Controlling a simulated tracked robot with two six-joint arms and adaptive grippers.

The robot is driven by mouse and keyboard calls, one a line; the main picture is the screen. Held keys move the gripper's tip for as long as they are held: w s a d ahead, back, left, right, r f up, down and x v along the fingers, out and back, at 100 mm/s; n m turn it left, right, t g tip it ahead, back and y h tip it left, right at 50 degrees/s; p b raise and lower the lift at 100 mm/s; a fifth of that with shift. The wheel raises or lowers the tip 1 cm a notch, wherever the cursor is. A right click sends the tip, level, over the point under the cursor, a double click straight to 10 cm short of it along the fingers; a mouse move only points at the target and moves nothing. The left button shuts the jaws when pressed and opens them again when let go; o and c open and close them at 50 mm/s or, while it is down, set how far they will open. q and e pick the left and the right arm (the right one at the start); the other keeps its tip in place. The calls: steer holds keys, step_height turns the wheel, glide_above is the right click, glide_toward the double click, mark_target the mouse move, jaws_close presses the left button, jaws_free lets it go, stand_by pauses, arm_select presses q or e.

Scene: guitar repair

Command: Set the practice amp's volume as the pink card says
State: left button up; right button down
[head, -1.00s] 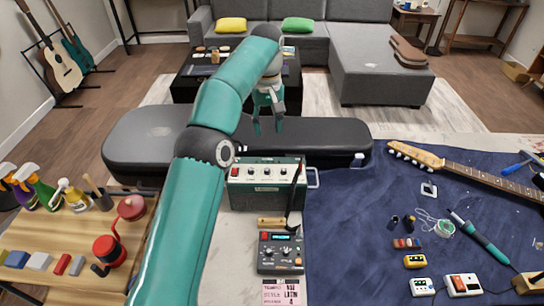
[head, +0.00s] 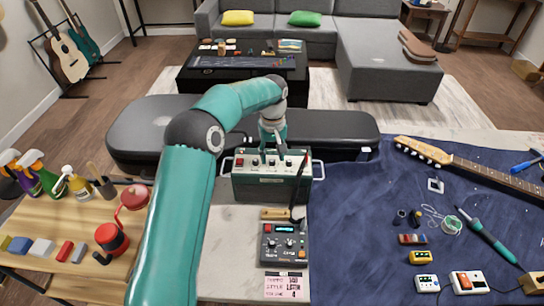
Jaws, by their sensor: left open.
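The practice amp (head: 272,188) is a dark green box with a pale control panel along its upper front, behind the pink card. A red switch (head: 239,163) and several dark knobs sit on the panel. My left gripper (head: 272,158) is open and points down at the middle of the panel. Its fingers are around or just over a knob; I cannot tell whether they touch it. The gripper hides part of the panel. The pink card (head: 284,287) lies at the front of the bench; its small print seems to read "LATIN" and, below, "4". My right gripper is out of view.
A dark grey control box (head: 284,252) with knobs and a lit display sits between card and amp. A black stick-like thing (head: 300,190) stands before the amp's right side. A guitar (head: 480,170) and small pedals lie on the blue mat (head: 350,230). A black case (head: 150,140) lies behind.

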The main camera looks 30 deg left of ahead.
arm_select(q)
steer(key=shift+f, duration=0.7)
jaws_close()
steer(key=shift+s+a, duration=0.1)
steer(key=shift+m, duration=0.3)
steer(key=m, duration=0.5)
steer(key=shift+m+p, duration=0.4)
steer(key=m, duration=0.5)
steer(key=shift+m, duration=0.3)
